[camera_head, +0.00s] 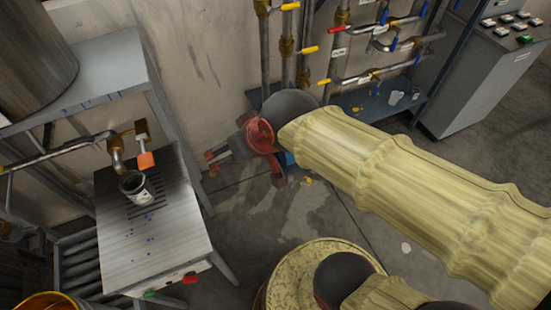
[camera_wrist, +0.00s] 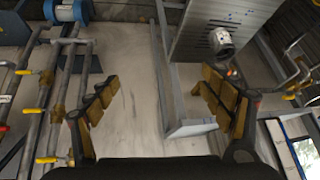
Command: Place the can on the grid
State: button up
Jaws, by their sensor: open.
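The can (camera_head: 137,188) is a small open pot with a dark inside and a pale label. It stands upright on the metal bench top, over the dark slots of the grid (camera_head: 152,208), below a tap spout. In the wrist view the can (camera_wrist: 221,42) is at the upper right, beyond the right finger. My gripper (camera_head: 211,162) is right of the bench, apart from the can. In the wrist view my gripper (camera_wrist: 158,90) is spread wide with nothing between its fingers.
The tap (camera_head: 117,155) with an orange handle (camera_head: 146,160) is close above the can. A large vat (camera_head: 35,55) stands on a shelf at the upper left. Pipes with coloured valves (camera_head: 300,45) line the wall. A drum (camera_head: 300,275) stands at the bottom.

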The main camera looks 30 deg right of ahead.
jog(key=s+d+m+g+h, duration=0.1)
jog(key=s+d, duration=0.5)
jog(key=s, duration=0.2)
jog(key=shift+d+r+h, duration=0.25)
jog(key=shift+r+h, duration=0.05)
jog(key=shift+r, duration=0.1)
jog(key=shift+w, duration=0.1)
jog(key=shift+c, duration=0.4)
